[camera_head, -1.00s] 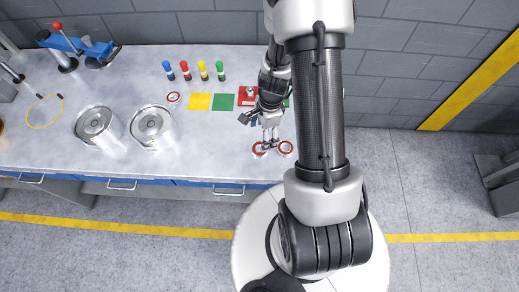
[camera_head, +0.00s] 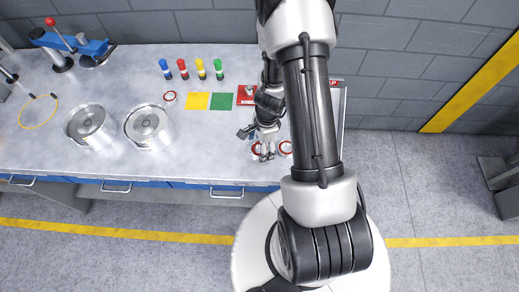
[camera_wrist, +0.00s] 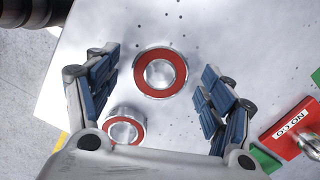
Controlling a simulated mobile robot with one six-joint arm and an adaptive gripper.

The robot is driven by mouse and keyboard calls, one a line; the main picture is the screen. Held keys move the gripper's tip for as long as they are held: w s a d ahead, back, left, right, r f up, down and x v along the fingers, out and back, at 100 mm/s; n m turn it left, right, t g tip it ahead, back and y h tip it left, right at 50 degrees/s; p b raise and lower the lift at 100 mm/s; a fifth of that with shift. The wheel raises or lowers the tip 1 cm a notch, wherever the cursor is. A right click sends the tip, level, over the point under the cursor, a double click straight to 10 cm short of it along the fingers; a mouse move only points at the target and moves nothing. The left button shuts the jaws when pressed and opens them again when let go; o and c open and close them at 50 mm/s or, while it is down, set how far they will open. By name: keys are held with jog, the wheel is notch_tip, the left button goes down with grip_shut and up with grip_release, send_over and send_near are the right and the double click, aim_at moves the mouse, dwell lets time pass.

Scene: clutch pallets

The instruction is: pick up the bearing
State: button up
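Two bearings, silver rings with red faces, lie on the bench near my gripper (camera_head: 266,154). In the wrist view, one bearing (camera_wrist: 141,76) is farther forward, between the two fingers in the picture. The other bearing (camera_wrist: 139,124) is smaller in view, near the left finger and partly cut off by the gripper body. In the head view, the bearings show on the left (camera_head: 256,149) and right (camera_head: 286,148), the left one partly hidden by my gripper. My gripper (camera_wrist: 153,88) is open with nothing between its blue-padded fingers. Its exact height above the bench cannot be told.
Another red-ringed part (camera_head: 170,97) lies farther back. Yellow (camera_head: 199,101) and green (camera_head: 222,101) squares and a red block (camera_head: 246,97) lie behind my gripper. Two metal cylinders (camera_head: 149,127) (camera_head: 92,129) stand left, several coloured markers (camera_head: 182,69) behind.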

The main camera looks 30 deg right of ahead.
jog(key=c, duration=1.3)
